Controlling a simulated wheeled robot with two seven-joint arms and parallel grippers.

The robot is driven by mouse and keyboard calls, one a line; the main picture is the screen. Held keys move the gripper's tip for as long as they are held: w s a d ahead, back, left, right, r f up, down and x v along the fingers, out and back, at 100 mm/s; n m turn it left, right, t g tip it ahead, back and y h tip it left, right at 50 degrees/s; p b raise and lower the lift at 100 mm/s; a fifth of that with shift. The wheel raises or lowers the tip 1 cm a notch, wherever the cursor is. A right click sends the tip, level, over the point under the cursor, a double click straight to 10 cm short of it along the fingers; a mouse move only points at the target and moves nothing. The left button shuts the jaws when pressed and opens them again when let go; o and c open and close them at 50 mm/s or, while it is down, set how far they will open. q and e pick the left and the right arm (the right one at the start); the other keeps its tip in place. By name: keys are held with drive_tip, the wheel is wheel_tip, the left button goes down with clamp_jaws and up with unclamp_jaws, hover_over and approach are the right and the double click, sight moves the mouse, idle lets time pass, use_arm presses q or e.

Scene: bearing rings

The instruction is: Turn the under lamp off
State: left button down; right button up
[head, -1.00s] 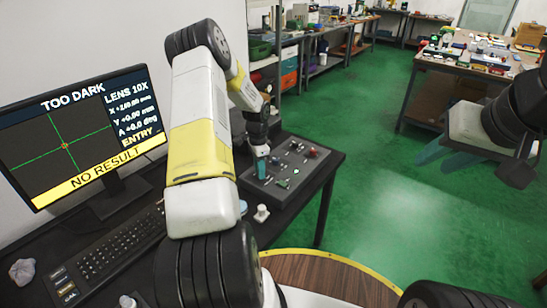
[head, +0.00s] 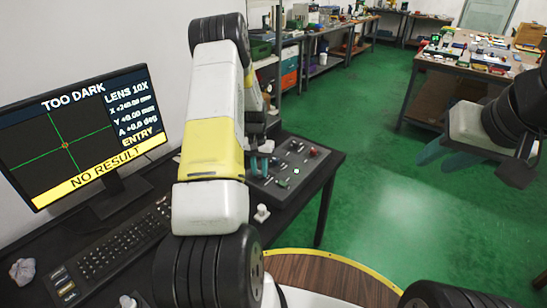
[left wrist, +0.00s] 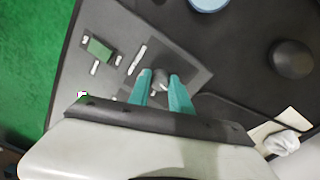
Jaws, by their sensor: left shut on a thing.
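My left gripper (left wrist: 162,92) has its two teal fingers shut on a small grey switch knob (left wrist: 159,80) on the control panel (left wrist: 118,22). The fingers also show above the panel in the head view, partly behind my own arm. The monitor (head: 83,135) at the left reads TOO DARK and NO RESULT. I cannot see the under lamp itself. My right gripper (head: 448,157) is at the right over the floor, empty, its teal fingers apart.
A keyboard (head: 112,250) lies on the dark desk before the monitor. A small white piece (head: 262,213) stands near the panel's front edge. In the left wrist view a round black knob (left wrist: 291,58) and a crumpled white lump (left wrist: 284,143) lie right of the gripper.

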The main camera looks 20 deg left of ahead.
sight(259, 171)
use_arm(q)
drive_tip(key=shift+w+n, duration=0.1)
drive_tip(key=shift+n, duration=1.1)
drive_tip(key=c, duration=1.2)
unclamp_jaws()
drive_tip(key=shift+o, duration=0.2)
wheel_tip(259, 171, up, 8)
drive_tip(key=shift+a+f, duration=0.1)
drive_tip(key=shift+a, duration=0.05)
